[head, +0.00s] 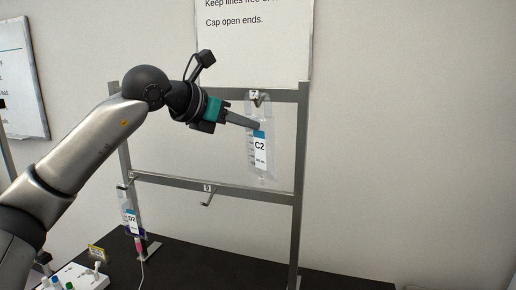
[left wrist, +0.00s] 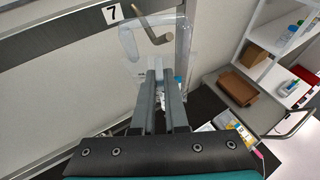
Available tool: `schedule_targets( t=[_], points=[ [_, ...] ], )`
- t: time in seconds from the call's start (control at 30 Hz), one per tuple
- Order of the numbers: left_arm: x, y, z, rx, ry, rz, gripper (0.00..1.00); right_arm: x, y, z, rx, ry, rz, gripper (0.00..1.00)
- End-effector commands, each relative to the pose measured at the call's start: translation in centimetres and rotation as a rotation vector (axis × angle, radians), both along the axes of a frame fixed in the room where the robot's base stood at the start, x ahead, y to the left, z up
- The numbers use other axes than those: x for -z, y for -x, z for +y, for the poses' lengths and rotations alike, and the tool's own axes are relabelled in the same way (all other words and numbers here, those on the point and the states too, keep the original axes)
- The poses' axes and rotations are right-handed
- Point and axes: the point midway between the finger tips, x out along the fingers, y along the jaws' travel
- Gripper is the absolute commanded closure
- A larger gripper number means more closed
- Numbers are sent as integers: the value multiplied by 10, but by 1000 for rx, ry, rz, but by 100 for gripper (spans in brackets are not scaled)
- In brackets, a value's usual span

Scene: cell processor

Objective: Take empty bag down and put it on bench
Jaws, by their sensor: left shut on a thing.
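A clear, flat bag labelled C2 (head: 260,150) is upright at the upper right of the metal rack, just below the hook marked 7 (head: 259,99). It looks empty. My left gripper (head: 257,126) comes in from the left and is shut on the bag at its upper part, above the label. In the left wrist view the fingers (left wrist: 159,82) are closed together over the clear bag (left wrist: 128,45), and the hook (left wrist: 150,29) overlaps its top. I cannot tell whether the bag still bears on the hook. My right gripper is not in view.
The dark bench (head: 190,265) lies below the rack (head: 300,190). A bag labelled D2 (head: 131,216) hangs at the lower left, with a line below it. A lower hook (head: 207,198) is bare. A white tube rack (head: 82,277) stands at the front left.

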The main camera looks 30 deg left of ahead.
Motion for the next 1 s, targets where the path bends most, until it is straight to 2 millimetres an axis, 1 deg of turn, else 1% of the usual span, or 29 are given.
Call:
schedule_targets(
  t=[0.27, 0.53, 0.87, 1.0],
  points=[
    [-2, 2, 0, 0, 0, -1, 100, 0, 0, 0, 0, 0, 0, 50],
    [-12, 14, -3, 1, 0, 0, 100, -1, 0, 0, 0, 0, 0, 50],
    [-13, 15, -4, 0, 1, 0, 100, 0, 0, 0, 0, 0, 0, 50],
    [-14, 20, -4, -1, 0, -2, 100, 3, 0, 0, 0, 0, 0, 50]
  ],
)
